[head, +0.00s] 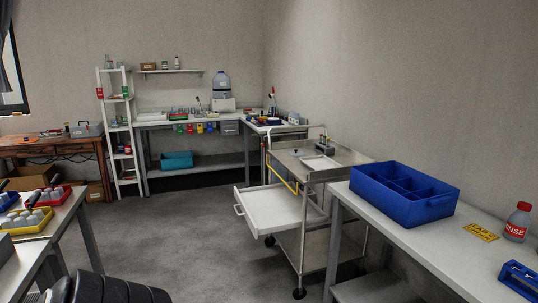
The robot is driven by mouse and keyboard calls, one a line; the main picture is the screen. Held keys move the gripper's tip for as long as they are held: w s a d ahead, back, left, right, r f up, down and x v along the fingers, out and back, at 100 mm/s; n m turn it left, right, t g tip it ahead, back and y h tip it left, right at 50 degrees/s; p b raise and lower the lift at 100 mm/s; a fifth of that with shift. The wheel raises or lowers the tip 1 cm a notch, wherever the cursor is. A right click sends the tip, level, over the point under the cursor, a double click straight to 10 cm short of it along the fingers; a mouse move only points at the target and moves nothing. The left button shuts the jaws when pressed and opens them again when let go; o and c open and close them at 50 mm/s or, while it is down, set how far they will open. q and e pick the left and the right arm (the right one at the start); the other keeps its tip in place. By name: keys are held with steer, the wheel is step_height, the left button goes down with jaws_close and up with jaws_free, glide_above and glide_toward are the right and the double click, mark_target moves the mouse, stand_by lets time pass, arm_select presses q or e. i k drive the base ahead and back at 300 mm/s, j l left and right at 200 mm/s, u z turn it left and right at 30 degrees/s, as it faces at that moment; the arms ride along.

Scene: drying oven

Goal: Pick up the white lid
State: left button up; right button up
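I cannot pick out a white lid with certainty. A small flat white piece (322,163) lies on top of the metal cart (345,158). A larger white panel with a handle, like a pulled-out drawer (280,209), sticks out from the cart's left side. Several bottles or tubes with pale tops stand in a yellow tray (27,232) and a red tray at the left edge; they are too small to tell whether any top is the lid. Neither gripper shows. A dark ribbed part at the bottom left seems to be mine.
A workbench and white shelf ladder (121,133) stand at the back. Grey floor (185,235) is clear in the middle.

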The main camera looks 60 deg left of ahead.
mark_target(295, 152)
steer(key=u, duration=1.85)
steer(key=i+j+u, duration=0.4)
steer(key=i, duration=0.4)
steer(key=i+u, duration=0.45)
steer(key=i, duration=0.35)
steer(key=i+j, duration=0.1)
steer(key=i, duration=1.1)
steer(key=i+z, duration=0.4)
steer(key=i+j+z, duration=0.25)
steer(key=i+z, duration=0.15)
steer(key=i+j+z, duration=0.2)
steer(key=z, duration=0.25)
steer(key=i+j+z, duration=0.4)
steer(key=k+l, duration=0.1)
